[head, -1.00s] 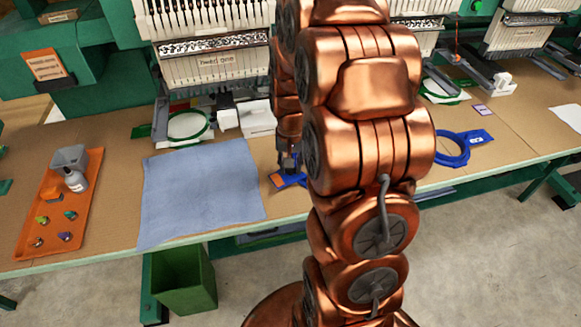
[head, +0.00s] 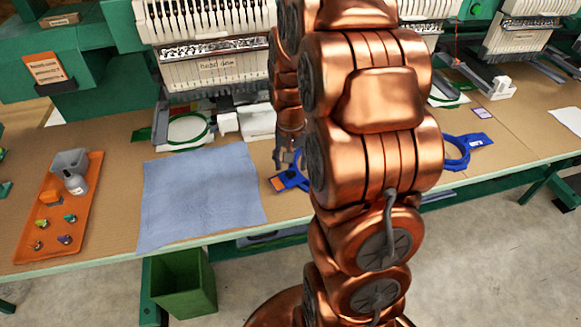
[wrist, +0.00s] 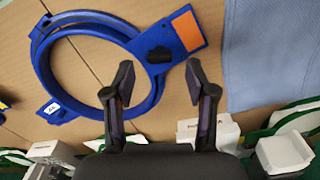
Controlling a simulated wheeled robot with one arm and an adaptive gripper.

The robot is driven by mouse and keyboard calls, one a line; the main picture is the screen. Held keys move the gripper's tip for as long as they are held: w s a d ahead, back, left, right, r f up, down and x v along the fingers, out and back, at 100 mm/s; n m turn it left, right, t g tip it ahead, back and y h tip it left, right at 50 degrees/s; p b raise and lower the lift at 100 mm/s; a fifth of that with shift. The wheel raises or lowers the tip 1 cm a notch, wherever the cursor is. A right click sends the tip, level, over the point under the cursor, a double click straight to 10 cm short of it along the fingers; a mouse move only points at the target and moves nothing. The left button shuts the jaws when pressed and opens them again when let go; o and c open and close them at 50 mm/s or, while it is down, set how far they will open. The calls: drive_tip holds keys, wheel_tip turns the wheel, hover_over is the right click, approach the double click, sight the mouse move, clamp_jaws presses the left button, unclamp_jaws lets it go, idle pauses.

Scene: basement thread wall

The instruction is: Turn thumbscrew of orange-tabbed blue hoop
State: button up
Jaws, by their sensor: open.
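The blue hoop with an orange tab lies flat on the brown table. In the wrist view the hoop (wrist: 47,75) fills the upper left, its orange tab (wrist: 187,31) at upper middle beside the cloth. A dark thumbscrew (wrist: 159,55) sits on the blue plate between ring and tab. My gripper (wrist: 164,88) is open and empty, its fingers apart, with the thumbscrew just beyond the gap between the tips. In the head view my gripper (head: 287,158) is by the orange tab (head: 278,184), and my arm hides most of the hoop.
A light blue cloth (head: 200,195) lies left of the hoop. An orange tray (head: 62,205) with small parts is farther left. Another blue hoop (head: 457,152) lies right of my arm. White boxes (wrist: 208,130) and green hoops are near the machines.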

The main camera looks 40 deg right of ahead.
sight(290, 172)
wheel_tip(290, 172, up, 9)
drive_tip(key=shift+r, duration=0.15)
drive_tip(key=shift+s+a, duration=0.1)
idle(0.6)
drive_tip(key=s+a+n+g, duration=0.1)
drive_tip(key=s+a+n, duration=0.2)
drive_tip(key=s+a, duration=0.5)
drive_tip(key=s+a+n, duration=0.4)
drive_tip(key=s+a, duration=0.5)
drive_tip(key=s, duration=0.6)
drive_tip(key=shift+s+a+n+g, duration=0.15)
drive_tip(key=shift+a+n+g, duration=0.15)
drive_tip(key=shift+g, duration=0.1)
drive_tip(key=shift+d, duration=0.1)
